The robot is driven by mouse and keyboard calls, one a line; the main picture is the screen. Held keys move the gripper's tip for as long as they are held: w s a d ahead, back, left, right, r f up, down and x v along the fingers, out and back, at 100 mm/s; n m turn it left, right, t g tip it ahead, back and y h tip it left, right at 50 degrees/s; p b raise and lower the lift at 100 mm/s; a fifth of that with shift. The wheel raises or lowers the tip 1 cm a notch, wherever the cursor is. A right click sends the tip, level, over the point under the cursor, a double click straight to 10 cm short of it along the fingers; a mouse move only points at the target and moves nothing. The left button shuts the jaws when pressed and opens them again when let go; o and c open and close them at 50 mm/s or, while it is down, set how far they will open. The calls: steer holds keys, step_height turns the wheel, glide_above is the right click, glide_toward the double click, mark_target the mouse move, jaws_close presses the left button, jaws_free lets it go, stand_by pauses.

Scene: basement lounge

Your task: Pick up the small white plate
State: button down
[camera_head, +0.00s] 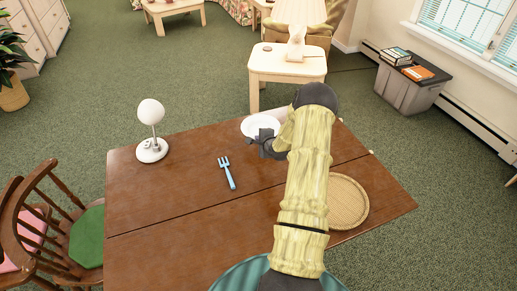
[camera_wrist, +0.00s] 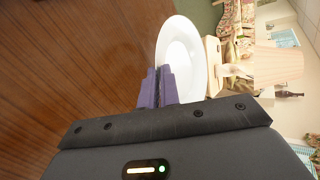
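The small white plate (camera_head: 258,123) shows at the far edge of the brown table (camera_head: 150,205) in the camera_head view. Its outline reaches past that edge, and I cannot tell clearly whether it is clear of the tabletop. My gripper (camera_head: 265,141) is at its near rim. In the camera_wrist view, the plate (camera_wrist: 182,50) is seen at a slant just beyond the purple fingers of my gripper (camera_wrist: 158,86). The fingers are close together, with the plate's rim seeming to run between them. The pinched part of the rim is hidden.
A blue fork (camera_head: 229,176) lies left of my arm. A white lamp-like object (camera_head: 152,148) stands at the table's far left. A round woven mat (camera_head: 346,203) lies on the right. A cream side table (camera_head: 288,68) stands beyond the table.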

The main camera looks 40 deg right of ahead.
step_height(320, 180, up, 3)
steer(key=shift+r, duration=0.2)
stand_by(0.5)
